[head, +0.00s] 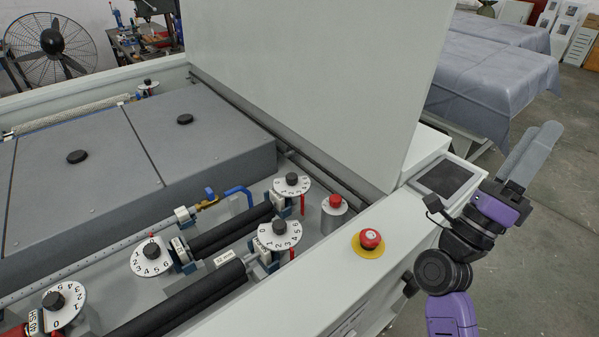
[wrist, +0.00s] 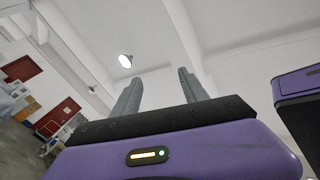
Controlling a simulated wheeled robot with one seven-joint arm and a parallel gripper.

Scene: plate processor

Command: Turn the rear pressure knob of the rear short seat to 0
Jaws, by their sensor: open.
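Several black pressure knobs on white numbered dials stand on the machine. One knob (head: 291,179) is at the right end of the farther black roller, and another knob (head: 279,227) is nearer to me. A knob (head: 151,250) sits at the roller's left side, and one more knob (head: 56,301) is at the lower left. A small knob (head: 147,82) is at the far back. Labels are too small to tell which is the rear short seat's rear knob. My gripper (head: 540,150) is raised at the right, well apart from the dials. In the wrist view my gripper (wrist: 160,82) is open and empty.
A red emergency button (head: 370,239) on a yellow base and a red-topped post (head: 335,203) are beside the dials. A tall white panel (head: 320,80) rises behind them. A dark screen (head: 443,179) is near my arm. Grey pads (head: 190,130) cover the left.

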